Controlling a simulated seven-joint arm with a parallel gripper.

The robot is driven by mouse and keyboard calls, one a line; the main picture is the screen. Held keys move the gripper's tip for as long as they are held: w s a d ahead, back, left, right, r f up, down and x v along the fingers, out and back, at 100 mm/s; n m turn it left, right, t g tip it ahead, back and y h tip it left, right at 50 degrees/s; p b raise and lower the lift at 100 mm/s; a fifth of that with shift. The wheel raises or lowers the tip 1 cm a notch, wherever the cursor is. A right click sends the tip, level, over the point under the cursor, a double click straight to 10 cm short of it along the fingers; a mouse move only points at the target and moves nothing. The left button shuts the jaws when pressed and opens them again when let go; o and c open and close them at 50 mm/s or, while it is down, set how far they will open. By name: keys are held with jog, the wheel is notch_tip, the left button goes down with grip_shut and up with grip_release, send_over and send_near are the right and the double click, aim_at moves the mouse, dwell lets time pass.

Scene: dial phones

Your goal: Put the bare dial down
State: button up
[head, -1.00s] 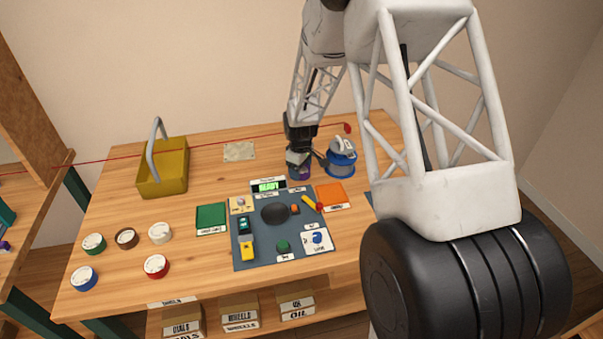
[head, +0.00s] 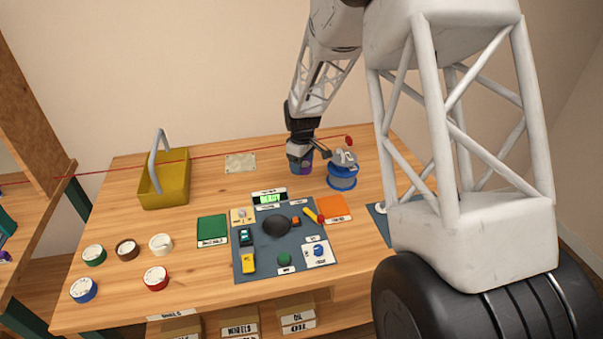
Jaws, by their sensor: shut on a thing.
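My gripper (head: 300,152) is over the back of the wooden table, right of its middle. Several round dials with white faces stand at the front left: green (head: 94,255), brown (head: 127,250), white (head: 160,244), blue (head: 83,290) and red (head: 155,279).
A blue round stand (head: 342,179) with a grey-white top is just right of my gripper. A grey-blue mat (head: 240,271) with small parts lies front centre, between a green pad (head: 212,229) and an orange pad (head: 335,208). A yellow basket (head: 165,182) stands at the back left.

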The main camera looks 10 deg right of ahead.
jog(key=shift+r, duration=1.15)
jog(key=shift+a, duration=0.1)
jog(key=a+r, duration=0.4)
jog(key=a, duration=0.9)
jog(key=s+a+r, duration=0.1)
jog(key=a+r, duration=0.3)
jog(key=a, duration=0.8)
jog(key=s+a+r, duration=0.1)
jog(key=a+r, duration=0.4)
jog(key=a, duration=0.8)
jog(key=shift+s+a, duration=0.2)
jog(key=shift+a, duration=0.15)
jog(key=w+a, duration=0.2)
jog(key=w, duration=0.2)
jog(key=w+a+f, duration=0.1)
jog(key=w+a, duration=0.1)
jog(key=w, duration=0.3)
jog(key=w+a, duration=0.3)
jog(key=w, duration=0.2)
jog(key=shift+w+f, duration=0.2)
